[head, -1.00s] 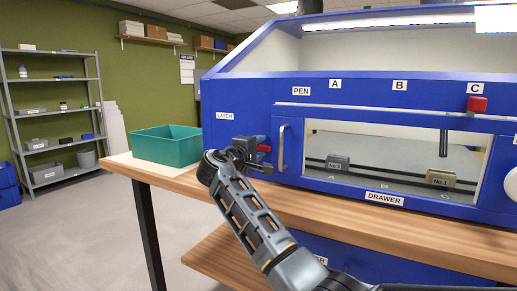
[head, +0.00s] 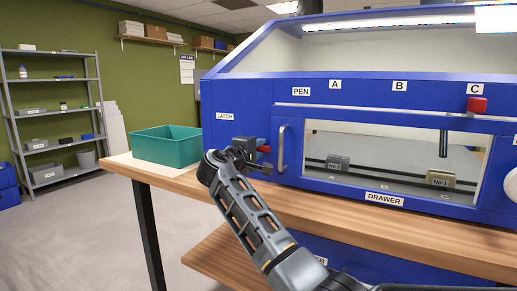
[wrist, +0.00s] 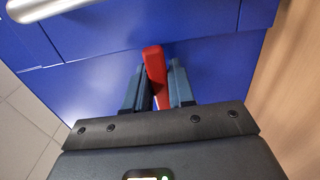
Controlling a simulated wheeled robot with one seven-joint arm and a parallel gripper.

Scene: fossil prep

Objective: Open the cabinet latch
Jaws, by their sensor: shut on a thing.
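The cabinet (head: 260,110) is blue, with a "LATCH" label on its left front. The red latch handle (head: 264,148) shows at the lower left of the front, beside a grey block. In the wrist view the red handle (wrist: 153,62) stands between the two fingers of my gripper (wrist: 154,90), against the blue panel. My gripper also shows in the head view (head: 254,164), at the latch. It is shut on the handle.
A vertical silver door handle (head: 283,148) stands just right of the latch. A teal bin (head: 166,147) sits on the wooden bench (head: 330,212) to the left. A red knob (head: 477,105) is on the slide rail at right.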

